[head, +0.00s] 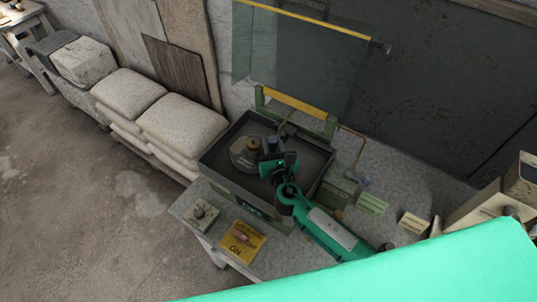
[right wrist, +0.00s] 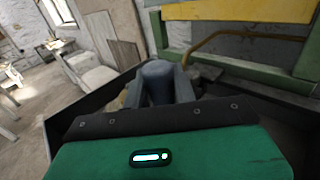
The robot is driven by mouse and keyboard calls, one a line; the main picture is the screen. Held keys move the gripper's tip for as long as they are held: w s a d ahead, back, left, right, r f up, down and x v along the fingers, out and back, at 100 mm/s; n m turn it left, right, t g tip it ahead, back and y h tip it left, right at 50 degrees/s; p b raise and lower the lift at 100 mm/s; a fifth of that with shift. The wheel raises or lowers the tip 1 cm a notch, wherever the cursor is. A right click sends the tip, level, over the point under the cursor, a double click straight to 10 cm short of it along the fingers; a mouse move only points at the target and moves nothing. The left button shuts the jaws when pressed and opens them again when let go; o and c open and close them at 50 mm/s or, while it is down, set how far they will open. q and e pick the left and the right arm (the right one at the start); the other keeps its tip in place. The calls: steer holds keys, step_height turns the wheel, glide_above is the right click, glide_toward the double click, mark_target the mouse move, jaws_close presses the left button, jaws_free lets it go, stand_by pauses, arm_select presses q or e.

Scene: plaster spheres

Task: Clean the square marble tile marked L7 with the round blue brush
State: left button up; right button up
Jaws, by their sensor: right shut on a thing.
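My right gripper (head: 275,165) reaches from the lower right into the dark tray (head: 217,157) on the bench. In the right wrist view the gripper (right wrist: 158,92) is shut on a blue-grey, round-topped thing (right wrist: 157,75), which looks like the round blue brush. Its lower part is hidden by the gripper. A grey round disc (head: 240,157) with a tan knob-like piece (head: 253,143) lies in the tray, left of the gripper. I cannot make out a square tile or an L7 mark. My left gripper is not in view.
A clear panel (head: 300,55) rises behind the tray, above a yellow bar (head: 298,104). A dial box (head: 201,213) and a yellow ON sign (head: 242,242) sit at the bench's front. Pale cards (head: 372,203) lie right. Plump sacks (head: 183,122) stack at left; the floor is open.

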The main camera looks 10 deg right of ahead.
mark_target(273, 138)
steer(key=shift+s+a+r, duration=0.1)
steer(key=shift+s+a, duration=0.2)
steer(key=shift+a, duration=0.05)
steer(key=shift+w+d+r, duration=0.45)
steer(key=shift+r, duration=0.25)
steer(key=shift+r, duration=1.25)
steer(key=shift+r, duration=2)
